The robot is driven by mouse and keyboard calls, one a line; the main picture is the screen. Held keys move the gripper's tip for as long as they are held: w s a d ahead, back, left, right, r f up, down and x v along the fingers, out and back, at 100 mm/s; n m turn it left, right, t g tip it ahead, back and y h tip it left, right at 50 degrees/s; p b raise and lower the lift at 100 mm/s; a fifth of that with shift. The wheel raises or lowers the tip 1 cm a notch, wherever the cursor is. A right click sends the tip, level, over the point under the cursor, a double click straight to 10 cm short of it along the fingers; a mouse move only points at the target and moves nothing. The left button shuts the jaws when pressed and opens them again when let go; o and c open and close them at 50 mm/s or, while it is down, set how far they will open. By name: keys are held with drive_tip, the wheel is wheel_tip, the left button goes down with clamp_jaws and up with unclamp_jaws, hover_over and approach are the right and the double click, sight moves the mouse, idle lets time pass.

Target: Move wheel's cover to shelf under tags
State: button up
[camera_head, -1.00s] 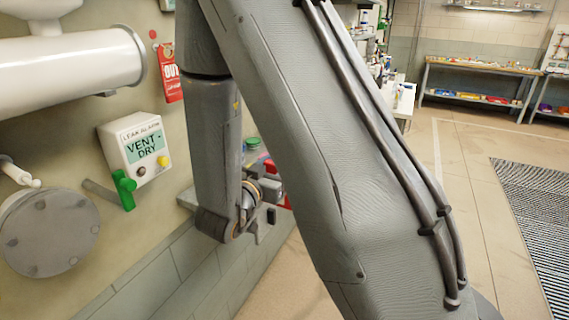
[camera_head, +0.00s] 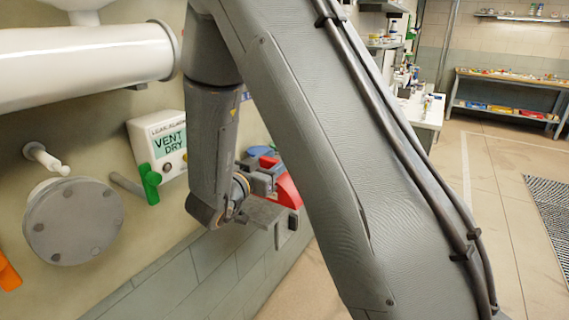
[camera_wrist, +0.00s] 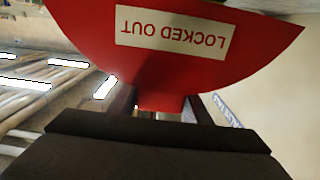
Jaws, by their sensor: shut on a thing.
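The wheel's cover (camera_wrist: 170,50) is a red, rounded piece with a white "LOCKED OUT" label, upside down in the wrist view. A narrow red part of it lies between the fingers of my gripper (camera_wrist: 160,105), which is shut on it. In the head view my gripper (camera_head: 275,215) is near the wall, and the red cover (camera_head: 287,190) shows beside it, partly hidden by my arm. The shelf under tags cannot be made out, and my arm hides much of the wall.
A leak alarm box (camera_head: 165,145) reading "VENT DRY", a green lever (camera_head: 151,183), a round grey flange (camera_head: 75,222) and a white pipe (camera_head: 85,65) are on the left wall. A blue item (camera_head: 260,151) lies behind my gripper. Open floor (camera_head: 505,220) lies right.

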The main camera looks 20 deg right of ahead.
drive_tip(key=w+a+f+b, duration=0.3)
drive_tip(key=w+a, duration=0.1)
drive_tip(key=w, duration=0.1)
drive_tip(key=shift+w+f, duration=0.2)
drive_tip(key=shift+f, duration=0.1)
idle(0.4)
drive_tip(key=o, duration=1.2)
